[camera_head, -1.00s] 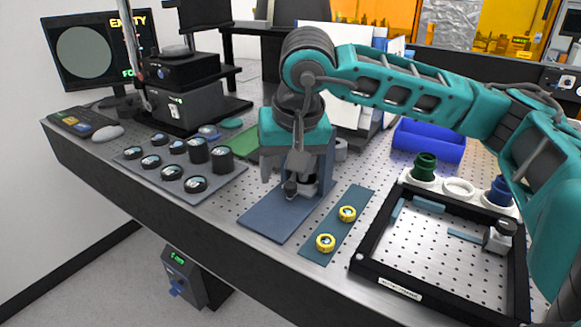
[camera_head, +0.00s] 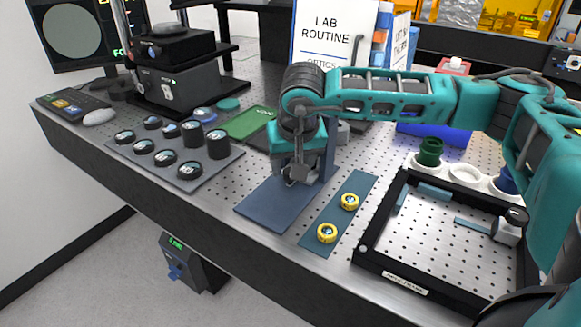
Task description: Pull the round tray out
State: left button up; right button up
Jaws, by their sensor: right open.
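The interferometer (camera_head: 178,84) stands at the back left, with a grey housing on a black base. A round dark piece (camera_head: 168,29) sits on its top; I cannot tell whether this is the round tray. My right gripper (camera_head: 297,184) points down over the far part of a dark blue plate (camera_head: 272,208). It is open, close to a small grey and dark fitting by an upright blue stand (camera_head: 329,150). The wrist partly hides the fitting, so I cannot tell whether the fingers touch it. The gripper is well to the right of the interferometer. My left gripper is not in view.
A grey mat (camera_head: 213,169) holds several black round pieces. A black-framed tray (camera_head: 420,285) is at the right.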

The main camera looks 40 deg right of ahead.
jog(key=shift+x, duration=1)
grip_shut()
